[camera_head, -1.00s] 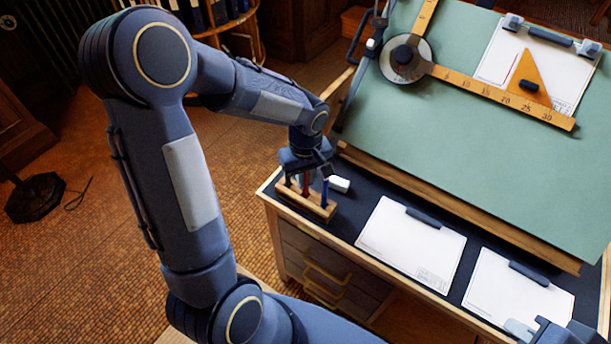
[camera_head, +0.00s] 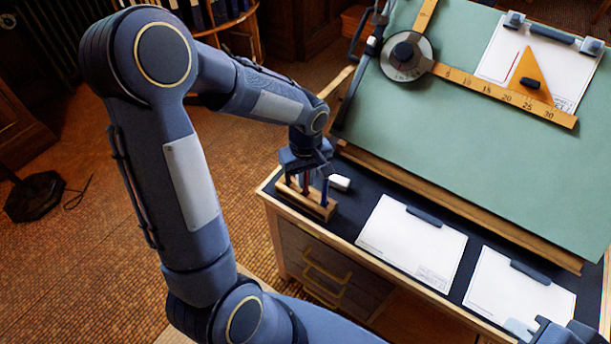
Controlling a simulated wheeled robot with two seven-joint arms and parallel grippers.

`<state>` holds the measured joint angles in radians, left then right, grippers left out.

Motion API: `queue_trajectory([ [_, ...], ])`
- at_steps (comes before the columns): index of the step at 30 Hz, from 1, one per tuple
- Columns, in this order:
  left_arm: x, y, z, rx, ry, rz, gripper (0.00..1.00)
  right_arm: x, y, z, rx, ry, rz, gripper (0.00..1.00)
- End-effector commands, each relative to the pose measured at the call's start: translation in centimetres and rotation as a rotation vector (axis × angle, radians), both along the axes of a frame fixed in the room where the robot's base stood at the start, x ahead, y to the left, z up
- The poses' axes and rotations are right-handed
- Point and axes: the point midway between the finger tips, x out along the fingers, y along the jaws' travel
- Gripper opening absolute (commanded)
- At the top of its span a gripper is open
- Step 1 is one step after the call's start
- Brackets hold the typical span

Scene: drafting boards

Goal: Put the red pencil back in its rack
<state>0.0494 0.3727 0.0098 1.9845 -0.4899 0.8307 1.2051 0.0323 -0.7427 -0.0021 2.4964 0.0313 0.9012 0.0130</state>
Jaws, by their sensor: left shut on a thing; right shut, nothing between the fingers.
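A wooden rack (camera_head: 322,212) stands at the left end of the dark desk ledge. My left gripper (camera_head: 305,178) points down right above the rack and is shut on the red pencil (camera_head: 306,184). The red pencil stands roughly upright at the middle of the rack, its upper part hidden by the gripper. I cannot tell how deep its lower end sits. A blue pencil (camera_head: 325,191) stands at the rack's right end. A dark pencil (camera_head: 288,181) shows at its left end. My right gripper (camera_head: 524,328) is partly in view at the bottom right, shut and empty, away from the rack.
A white eraser (camera_head: 340,182) lies just behind the rack. Two clipped paper sheets (camera_head: 410,246) (camera_head: 515,289) lie on the ledge to the right. The tilted green board (camera_head: 455,150) rises behind, carrying a ruler arm (camera_head: 480,86) and a wooden triangle (camera_head: 530,75).

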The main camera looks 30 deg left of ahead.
Motion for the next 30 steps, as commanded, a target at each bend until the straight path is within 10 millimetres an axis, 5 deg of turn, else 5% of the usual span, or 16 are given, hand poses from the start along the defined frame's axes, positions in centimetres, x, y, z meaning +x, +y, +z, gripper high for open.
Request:
queue_trajectory([
  [7,0.0,0.0,0.0,0.000,0.000,0.000,0.38,0.0,0.0,0.0,0.000,0.000,0.000,0.00],
  [17,0.1,0.0,0.5,0.000,-0.003,0.000,0.38,0.0,0.0,0.0,0.000,0.000,0.000,0.00],
  [30,0.1,0.0,7.1,0.000,-0.003,-0.001,0.38,0.0,0.0,0.4,0.000,0.000,0.000,0.00],
])
